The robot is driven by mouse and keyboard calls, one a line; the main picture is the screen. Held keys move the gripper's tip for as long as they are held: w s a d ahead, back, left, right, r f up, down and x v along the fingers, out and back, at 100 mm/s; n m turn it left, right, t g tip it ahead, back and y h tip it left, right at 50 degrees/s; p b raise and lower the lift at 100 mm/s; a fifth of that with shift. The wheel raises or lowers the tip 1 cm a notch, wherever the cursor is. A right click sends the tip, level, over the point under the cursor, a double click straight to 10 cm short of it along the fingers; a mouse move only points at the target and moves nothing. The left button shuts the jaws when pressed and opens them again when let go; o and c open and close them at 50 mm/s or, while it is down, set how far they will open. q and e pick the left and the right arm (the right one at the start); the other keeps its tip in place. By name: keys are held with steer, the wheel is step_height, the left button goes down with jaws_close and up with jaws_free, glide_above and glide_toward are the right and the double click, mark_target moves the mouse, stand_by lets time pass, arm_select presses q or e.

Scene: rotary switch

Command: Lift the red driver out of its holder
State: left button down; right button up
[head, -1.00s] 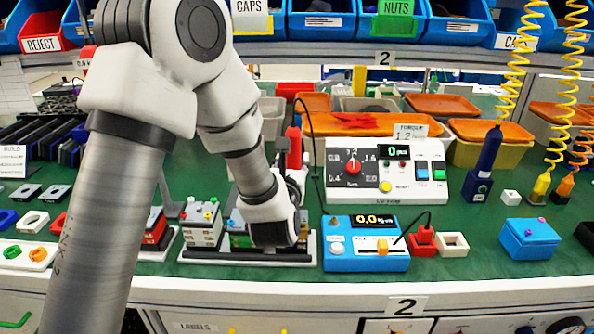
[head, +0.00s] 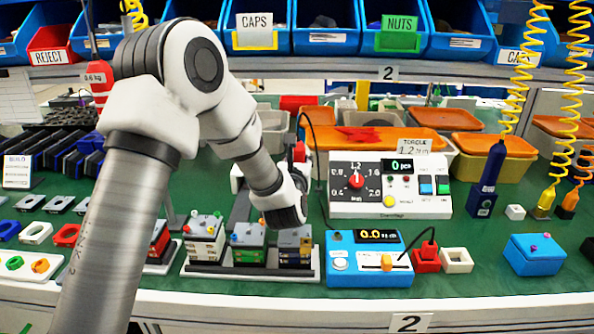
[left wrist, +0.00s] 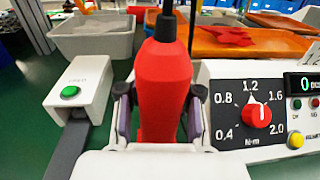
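The red driver (left wrist: 162,85) stands upright in the middle of the left wrist view, with a black top and a cable leading up. In the head view only a small red part of it (head: 299,150) shows behind my left wrist. My left gripper (left wrist: 160,112) has one finger on each side of the red body, very close to it. I cannot tell whether the pads press on it. The driver's lower end and its holder are hidden behind my gripper. My right gripper is not in view.
The torque controller (head: 405,210) with a red dial stands right of the driver. A white box with a green button (left wrist: 70,92) is on its left. Trays of blocks (head: 195,270) and a blue meter (head: 345,275) are in front. Bins stand behind.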

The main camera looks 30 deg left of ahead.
arm_select(q)
steer(key=shift+s+d+f, duration=0.1)
steer(key=shift+f, duration=0.15)
stand_by(0.3)
step_height(320, 180, up, 10)
steer(key=shift+r+p, duration=0.2)
steer(key=shift+p, duration=0.25)
steer(key=c, duration=1.7)
jaws_free()
jaws_close()
